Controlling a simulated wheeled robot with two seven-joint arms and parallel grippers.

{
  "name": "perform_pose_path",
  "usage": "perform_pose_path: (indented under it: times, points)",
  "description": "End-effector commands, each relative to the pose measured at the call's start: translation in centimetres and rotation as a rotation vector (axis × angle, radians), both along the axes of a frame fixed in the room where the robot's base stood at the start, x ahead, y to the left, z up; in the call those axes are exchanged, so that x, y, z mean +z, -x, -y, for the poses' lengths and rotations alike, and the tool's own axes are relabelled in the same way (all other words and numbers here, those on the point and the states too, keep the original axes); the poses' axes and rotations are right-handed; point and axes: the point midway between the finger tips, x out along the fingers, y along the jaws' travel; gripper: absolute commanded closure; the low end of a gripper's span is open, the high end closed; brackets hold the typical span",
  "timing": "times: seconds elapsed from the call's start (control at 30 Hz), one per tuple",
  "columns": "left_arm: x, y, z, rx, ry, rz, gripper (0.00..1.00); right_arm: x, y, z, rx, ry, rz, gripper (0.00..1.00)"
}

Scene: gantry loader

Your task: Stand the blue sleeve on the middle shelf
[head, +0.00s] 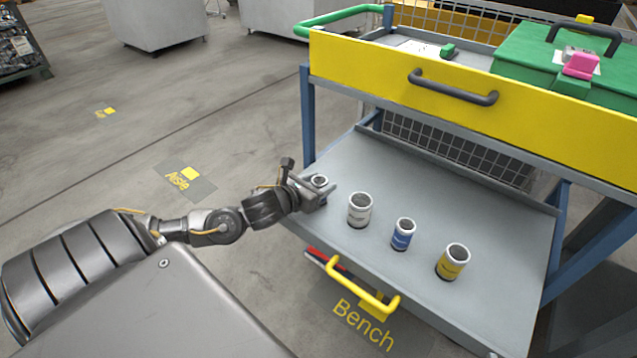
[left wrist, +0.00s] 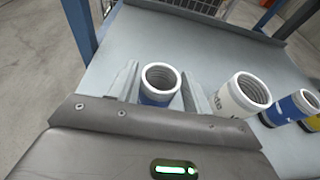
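A blue sleeve with a white rim (left wrist: 158,86) stands between the fingers of my left gripper (left wrist: 159,92) in the left wrist view. In the head view, my left gripper (head: 318,187) is at the left front edge of the grey shelf, with the sleeve's rim (head: 319,180) showing between its fingers. The fingers are spread either side of the sleeve, with what look like narrow gaps. The sleeve's lower part is hidden. A second blue sleeve (head: 403,235) stands upright on the grey shelf (head: 440,190), apart from the gripper. My right gripper is not in view.
A white sleeve (head: 359,211) stands just right of my left gripper, and a yellow sleeve (head: 452,263) stands farther right. A yellow drawer front (head: 470,100) overhangs the shelf's back. A blue post (head: 308,120) rises behind my gripper. The shelf's back is clear.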

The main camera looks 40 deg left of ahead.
Motion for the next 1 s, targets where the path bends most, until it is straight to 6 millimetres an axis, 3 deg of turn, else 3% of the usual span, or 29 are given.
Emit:
perform_pose_path:
  times: [0.47, 1.0]
  points:
    - [0.4, 0.0, 0.0, 0.000, 0.000, 0.000, 0.41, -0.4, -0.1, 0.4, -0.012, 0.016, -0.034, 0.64]
    - [3.0, 9.1, -0.1, -0.001, 0.001, -0.005, 0.41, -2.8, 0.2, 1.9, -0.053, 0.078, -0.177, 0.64]
